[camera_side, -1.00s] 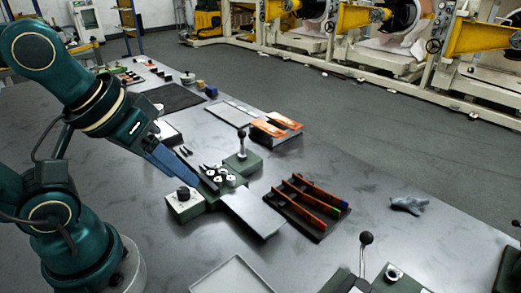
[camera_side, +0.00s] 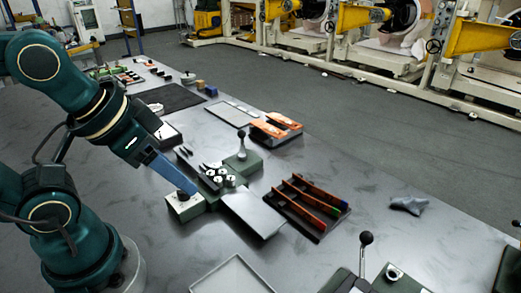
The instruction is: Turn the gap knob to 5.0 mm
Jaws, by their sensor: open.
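The gap knob (camera_side: 183,195) is a small black knob on top of a pale box at the left end of a green device (camera_side: 211,201). My gripper (camera_side: 190,188) has long blue fingers that reach down from the upper left, with their tips at the knob. The fingers overlap in this view, so the space between them does not show. I cannot tell whether they touch the knob or are around it. The knob's scale is too small to read.
A black ball-topped lever (camera_side: 242,145) stands just behind the device, and a flat grey plate (camera_side: 252,213) extends right. A dark rack with orange strips (camera_side: 309,204) lies further right. A grey tray (camera_side: 232,277) is in front. The table's right side holds a grey cloth (camera_side: 408,204).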

